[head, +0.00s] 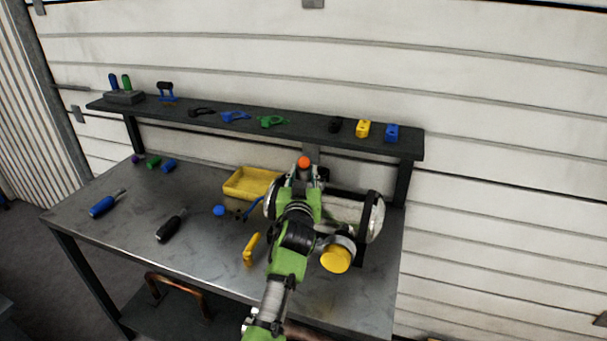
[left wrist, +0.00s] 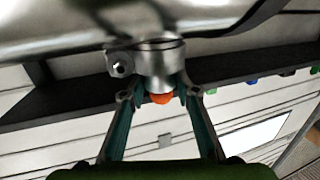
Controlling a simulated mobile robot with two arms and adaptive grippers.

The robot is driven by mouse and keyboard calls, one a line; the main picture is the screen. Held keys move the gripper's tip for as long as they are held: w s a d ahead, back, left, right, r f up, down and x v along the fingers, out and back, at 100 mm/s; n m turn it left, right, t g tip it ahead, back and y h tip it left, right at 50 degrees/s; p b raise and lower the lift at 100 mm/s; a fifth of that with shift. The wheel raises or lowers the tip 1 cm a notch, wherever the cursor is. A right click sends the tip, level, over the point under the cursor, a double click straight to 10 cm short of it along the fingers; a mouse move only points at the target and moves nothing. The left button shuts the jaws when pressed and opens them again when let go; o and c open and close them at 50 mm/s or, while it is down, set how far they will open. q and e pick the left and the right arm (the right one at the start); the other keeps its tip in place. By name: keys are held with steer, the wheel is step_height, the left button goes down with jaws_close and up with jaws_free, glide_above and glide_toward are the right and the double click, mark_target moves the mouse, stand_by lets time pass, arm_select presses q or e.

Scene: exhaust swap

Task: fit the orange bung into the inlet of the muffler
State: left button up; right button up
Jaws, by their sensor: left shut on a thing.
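The silver muffler (head: 345,207) lies at the right end of the bench, partly behind my left arm. In the left wrist view its body (left wrist: 130,25) fills the top, and a short metal inlet pipe (left wrist: 155,62) points toward the gripper. The orange bung (head: 304,162) shows between the fingertips of my left gripper (head: 304,174). In the left wrist view the bung (left wrist: 162,98) sits at the pipe's end, lined up with it. How deep it sits is hidden. The gripper is shut on the bung. My right gripper is out of view.
A yellow bung (head: 337,259) caps another muffler pipe. A yellow tray (head: 250,184), screwdrivers (head: 172,226) and small parts lie on the bench (head: 120,240). A dark shelf (head: 300,136) with several parts runs behind.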

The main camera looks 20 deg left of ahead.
arm_select(q)
steer(key=shift+f+b, duration=0.35)
steer(key=shift+f, duration=0.15)
steer(key=o, duration=1.2)
steer(key=shift+f, duration=0.1)
steer(key=shift+d, duration=0.1)
